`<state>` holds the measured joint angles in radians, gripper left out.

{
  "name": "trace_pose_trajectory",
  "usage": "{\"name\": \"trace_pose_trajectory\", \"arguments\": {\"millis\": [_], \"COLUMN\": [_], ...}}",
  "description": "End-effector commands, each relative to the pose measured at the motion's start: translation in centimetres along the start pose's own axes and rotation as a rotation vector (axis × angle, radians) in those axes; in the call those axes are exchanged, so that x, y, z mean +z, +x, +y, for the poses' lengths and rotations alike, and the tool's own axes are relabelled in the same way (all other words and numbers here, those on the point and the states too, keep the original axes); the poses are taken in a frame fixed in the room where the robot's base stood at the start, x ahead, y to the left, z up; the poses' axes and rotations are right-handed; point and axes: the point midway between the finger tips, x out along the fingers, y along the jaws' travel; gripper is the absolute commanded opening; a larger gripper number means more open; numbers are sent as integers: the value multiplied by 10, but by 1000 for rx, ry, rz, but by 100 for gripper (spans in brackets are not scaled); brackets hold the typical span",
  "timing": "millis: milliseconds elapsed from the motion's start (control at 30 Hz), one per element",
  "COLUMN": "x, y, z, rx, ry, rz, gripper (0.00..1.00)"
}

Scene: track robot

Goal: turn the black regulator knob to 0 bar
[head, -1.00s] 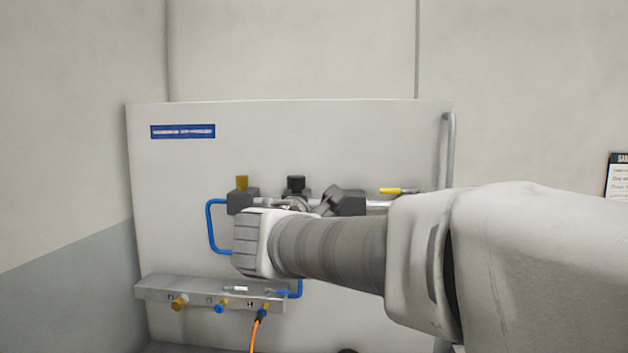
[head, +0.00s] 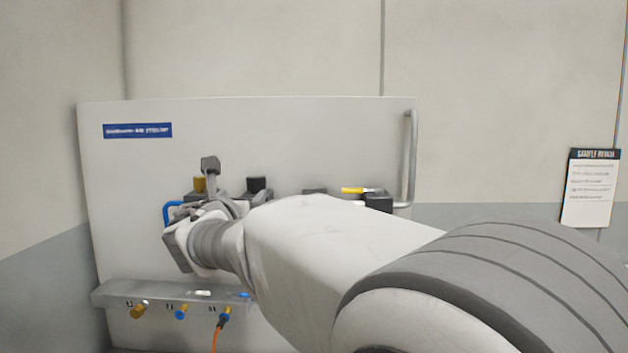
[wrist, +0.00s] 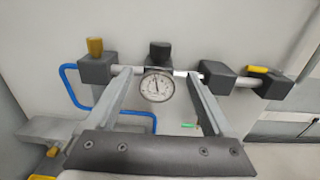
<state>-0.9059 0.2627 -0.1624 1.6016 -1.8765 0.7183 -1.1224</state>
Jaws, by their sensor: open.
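The black regulator knob (head: 256,184) stands upright on its block on the white panel. In the wrist view the black knob (wrist: 160,50) is near the top middle, above a round pressure gauge (wrist: 157,86). I cannot read the gauge's value. My gripper (wrist: 160,74) is open, its two fingers spread to either side of the gauge in the picture, with nothing held. The knob appears beyond the fingertips, apart from them. In the head view my wrist and forearm hide the gauge and much of the row of fittings.
A brass knob (wrist: 95,46) stands left of the black knob, with blue tubing (wrist: 70,88) below. A yellow-handled valve (head: 355,190) is to the right, near a vertical rail (head: 409,150). A grey ledge (head: 105,293) with several ports and an orange hose (head: 215,338) is below.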

Motion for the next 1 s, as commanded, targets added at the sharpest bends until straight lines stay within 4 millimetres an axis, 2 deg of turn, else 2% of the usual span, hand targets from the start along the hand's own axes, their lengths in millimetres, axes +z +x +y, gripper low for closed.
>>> {"name": "trace_pose_trajectory", "arguments": {"millis": [200, 600, 800, 1000], "x": [2, 2, 2, 1], "y": [44, 114, 138, 148], "z": [-1, -2, -2, -1], "rx": [-3, -4, -3, -2], "ry": [-1, 0, 2, 2], "rz": [1, 1, 1, 0], "gripper": [86, 86, 86, 86]}}
